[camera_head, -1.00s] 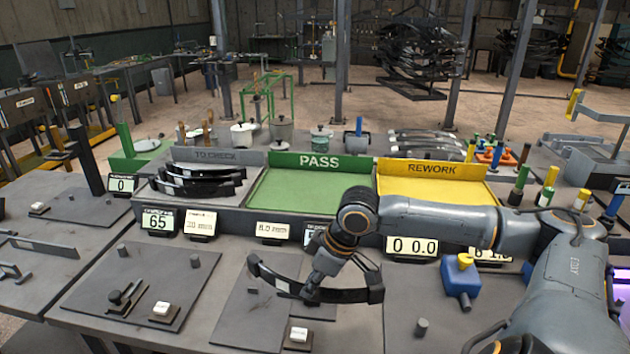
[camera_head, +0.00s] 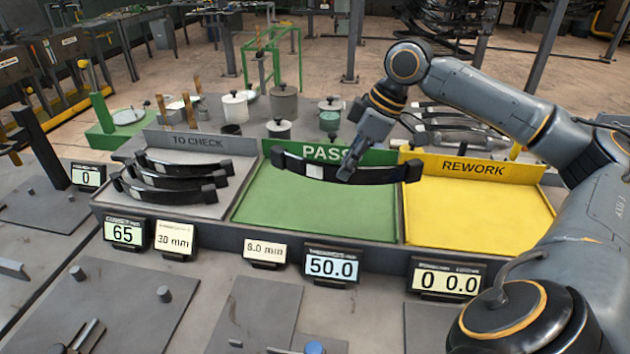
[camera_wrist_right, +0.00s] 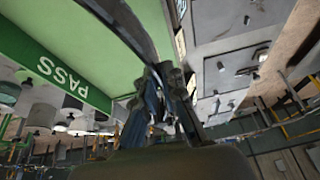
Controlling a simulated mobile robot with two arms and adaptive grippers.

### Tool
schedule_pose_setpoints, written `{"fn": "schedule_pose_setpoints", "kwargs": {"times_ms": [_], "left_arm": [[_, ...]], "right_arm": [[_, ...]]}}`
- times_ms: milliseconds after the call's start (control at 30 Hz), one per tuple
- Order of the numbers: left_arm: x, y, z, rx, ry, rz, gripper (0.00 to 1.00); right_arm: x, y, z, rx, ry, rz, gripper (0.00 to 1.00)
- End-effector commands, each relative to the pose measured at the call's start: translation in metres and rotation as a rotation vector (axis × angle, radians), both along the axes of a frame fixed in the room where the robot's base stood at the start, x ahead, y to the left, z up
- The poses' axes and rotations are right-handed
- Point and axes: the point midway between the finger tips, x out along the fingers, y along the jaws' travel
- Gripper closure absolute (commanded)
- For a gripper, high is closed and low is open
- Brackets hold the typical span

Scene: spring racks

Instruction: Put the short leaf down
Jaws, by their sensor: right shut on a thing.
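A black curved leaf (camera_head: 385,177) with a white label hangs in the air in front of the PASS sign, above the back of the green PASS tray (camera_head: 300,212). My right gripper (camera_head: 346,174) is shut on it near its middle. In the right wrist view the dark leaf (camera_wrist_right: 122,22) runs up from my right gripper (camera_wrist_right: 160,95), with the green tray behind it. The PASS tray floor is bare. My left gripper is in neither view.
Left of it, the grey TO CHECK tray (camera_head: 205,211) holds several black leaves. Right of it, the yellow REWORK tray (camera_head: 475,215) looks empty. Displays, one reading 50.0 (camera_head: 331,267), line the front. Lidded pots (camera_head: 285,103) stand behind.

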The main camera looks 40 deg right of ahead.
Motion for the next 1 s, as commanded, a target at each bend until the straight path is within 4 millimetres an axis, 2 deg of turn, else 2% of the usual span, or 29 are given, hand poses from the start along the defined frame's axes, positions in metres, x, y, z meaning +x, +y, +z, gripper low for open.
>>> {"fn": "schedule_pose_setpoints", "kwargs": {"times_ms": [33, 367, 600, 733, 1000], "left_arm": [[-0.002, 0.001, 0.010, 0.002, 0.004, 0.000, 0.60], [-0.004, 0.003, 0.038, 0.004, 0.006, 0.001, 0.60], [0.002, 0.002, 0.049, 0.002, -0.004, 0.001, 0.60], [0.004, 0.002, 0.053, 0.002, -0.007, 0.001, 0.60], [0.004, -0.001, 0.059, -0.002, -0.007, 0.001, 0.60]], "right_arm": [[0.008, 0.002, 0.003, 0.007, -0.006, 0.002, 1.00], [0.070, -0.004, -0.023, 0.008, -0.006, -0.001, 1.00], [0.106, -0.008, -0.063, 0.004, -0.002, -0.002, 1.00], [0.117, -0.010, -0.078, 0.003, -0.004, -0.002, 1.00], [0.127, -0.011, -0.095, 0.001, -0.001, -0.001, 1.00]]}}
